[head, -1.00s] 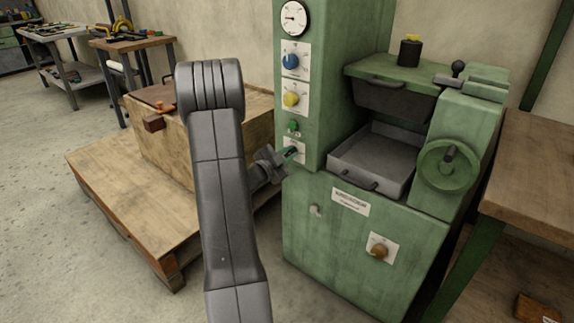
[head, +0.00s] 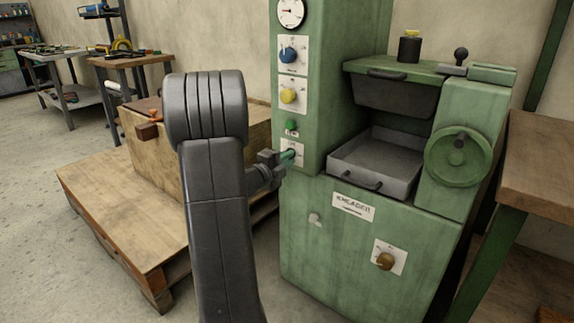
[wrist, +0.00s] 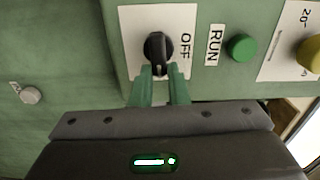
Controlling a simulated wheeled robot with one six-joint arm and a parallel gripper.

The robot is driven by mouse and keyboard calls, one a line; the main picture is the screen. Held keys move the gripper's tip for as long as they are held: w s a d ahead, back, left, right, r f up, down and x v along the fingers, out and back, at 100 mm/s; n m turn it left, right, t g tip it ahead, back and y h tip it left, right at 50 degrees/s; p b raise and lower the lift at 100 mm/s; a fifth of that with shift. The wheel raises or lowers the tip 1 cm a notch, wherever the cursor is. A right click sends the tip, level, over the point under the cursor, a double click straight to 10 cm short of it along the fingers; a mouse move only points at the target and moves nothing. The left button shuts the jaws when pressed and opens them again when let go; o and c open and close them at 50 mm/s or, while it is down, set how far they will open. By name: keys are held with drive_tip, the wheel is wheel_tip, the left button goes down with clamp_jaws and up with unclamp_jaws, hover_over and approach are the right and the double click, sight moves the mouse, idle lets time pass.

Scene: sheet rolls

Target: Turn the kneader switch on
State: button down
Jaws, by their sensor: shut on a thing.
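The black kneader switch (wrist: 158,52) sits on a white plate (wrist: 130,22) marked OFF on the green machine. In the wrist view its pointer bar lies along the picture's vertical. My gripper (wrist: 160,84) has its two green fingers closed on the lower end of that bar. In the head view my gripper (head: 287,157) is at the lowest plate (head: 293,146) of the machine's column and hides the switch there. A green RUN lamp (wrist: 241,47) is beside the plate; I cannot tell whether it is lit. The machine (head: 318,235) carries a KNEADER label (head: 352,207).
Above the switch are a yellow knob (head: 288,96), a blue knob (head: 288,55) and a gauge (head: 291,11). A metal tray (head: 372,165) and a handwheel (head: 459,157) are to the right. A wooden crate (head: 158,165) on a pallet (head: 110,215) stands left, behind my arm.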

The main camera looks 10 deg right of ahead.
drive_tip(key=shift+f+m, duration=0.15)
drive_tip(key=shift+m, duration=0.15)
drive_tip(key=c, duration=1.4)
unclamp_jaws()
drive_tip(key=shift+s+a, duration=0.1)
drive_tip(key=p+v, duration=0.3)
drive_tip(key=v, duration=1)
drive_tip(key=shift+s+a, duration=0.2)
drive_tip(key=shift+a, duration=0.05)
drive_tip(key=shift+d, duration=0.1)
